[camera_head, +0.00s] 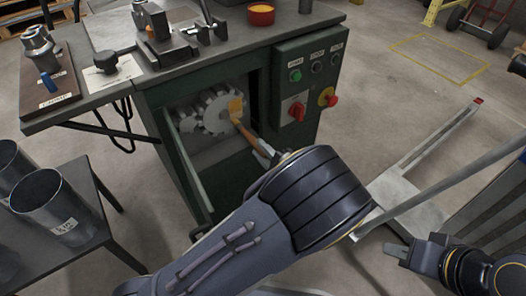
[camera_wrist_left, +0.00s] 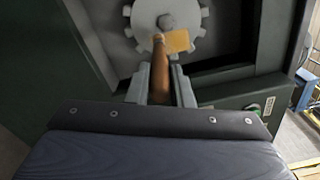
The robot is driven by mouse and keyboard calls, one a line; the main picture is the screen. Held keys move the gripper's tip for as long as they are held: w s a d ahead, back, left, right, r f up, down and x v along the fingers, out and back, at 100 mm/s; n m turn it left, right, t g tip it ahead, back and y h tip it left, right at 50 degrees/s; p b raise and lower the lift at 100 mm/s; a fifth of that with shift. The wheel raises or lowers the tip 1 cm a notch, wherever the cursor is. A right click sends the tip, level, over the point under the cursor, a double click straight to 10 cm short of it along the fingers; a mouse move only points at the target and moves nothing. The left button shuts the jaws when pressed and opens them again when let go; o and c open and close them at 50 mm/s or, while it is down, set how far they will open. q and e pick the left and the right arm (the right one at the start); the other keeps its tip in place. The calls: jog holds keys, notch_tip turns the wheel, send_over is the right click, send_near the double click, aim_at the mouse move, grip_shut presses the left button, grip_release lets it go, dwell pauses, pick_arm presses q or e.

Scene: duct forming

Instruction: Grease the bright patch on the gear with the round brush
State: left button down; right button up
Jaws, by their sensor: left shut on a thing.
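The grey toothed gear (camera_head: 208,116) sits inside the open front of the green cabinet; it also shows in the left wrist view (camera_wrist_left: 143,18). The bright yellow-orange patch (camera_head: 235,106) is on its right side, and below right of the hub in the wrist view (camera_wrist_left: 179,41). My left gripper (camera_wrist_left: 160,86) is shut on the wooden handle of the round brush (camera_wrist_left: 159,70). The brush (camera_head: 247,136) points toward the gear, its tip overlapping the patch's edge in view; contact is unclear. My right gripper (camera_head: 395,251) is low at the right, away from the gear; its opening is unclear.
The cabinet opening has side walls and an open door (camera_head: 186,162) at its left. A control panel (camera_head: 306,80) with buttons and a red knob is to its right. A table with metal cylinders (camera_head: 52,205) stands at the left.

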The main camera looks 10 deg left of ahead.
pick_arm(q)
jog(key=shift+x, duration=1)
jog(key=shift+d, duration=0.1)
jog(key=shift+w+d+b, duration=0.35)
jog(key=shift+w+d, duration=1)
jog(key=shift+s+a, duration=1.4)
jog(key=v, duration=0.6)
jog(key=shift+s+d, duration=0.1)
jog(key=shift+d, duration=0.05)
